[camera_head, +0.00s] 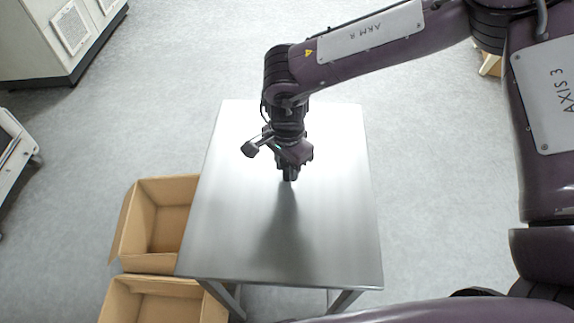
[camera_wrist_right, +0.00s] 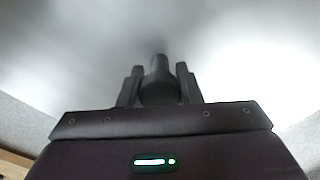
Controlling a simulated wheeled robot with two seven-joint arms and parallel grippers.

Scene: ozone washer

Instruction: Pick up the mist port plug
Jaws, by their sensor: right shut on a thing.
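The mist port plug (camera_wrist_right: 159,76) is a dark, rounded piece with a narrower end, seen in the right wrist view between the two fingers of my right gripper (camera_wrist_right: 160,88). The fingers are shut on it. In the head view my right gripper (camera_head: 289,175) points down over the middle of the metal table (camera_head: 330,235); the plug cannot be told apart from the dark fingers there. I cannot tell whether the plug touches the table top. My left gripper is not in view.
Two open cardboard boxes stand on the floor left of the table, one farther back (camera_head: 128,225) and one nearer (camera_head: 165,287). The visible table top is otherwise bare. A pale cabinet (camera_head: 40,40) stands at the upper left. Grey floor is clear right of the table.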

